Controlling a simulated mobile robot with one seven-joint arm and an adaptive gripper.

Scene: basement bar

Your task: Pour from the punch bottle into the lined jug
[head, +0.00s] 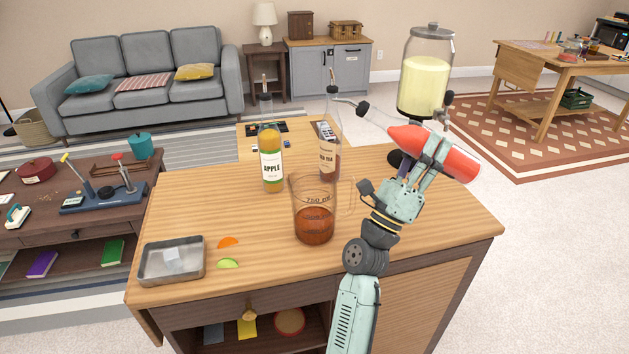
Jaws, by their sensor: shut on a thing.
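My gripper (432,152) is shut on the red punch bottle (461,164) around its middle. The bottle is held above the table, leaning far over, with its dark neck and thin pourer (350,103) pointing left. The pourer tip is higher in the picture than the jug and beyond its rim; its exact distance from the jug is hard to judge. No stream of liquid shows. The clear lined jug (314,204) stands upright on the table, with a 250 ml mark and reddish-brown liquid in its lower part.
An apple bottle (270,157) and an iced tea bottle (328,150) stand behind the jug. A large drink dispenser (424,76) stands behind my gripper. A metal tray (172,261), an orange slice (228,242) and a lime slice (229,263) lie at the table's front left.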

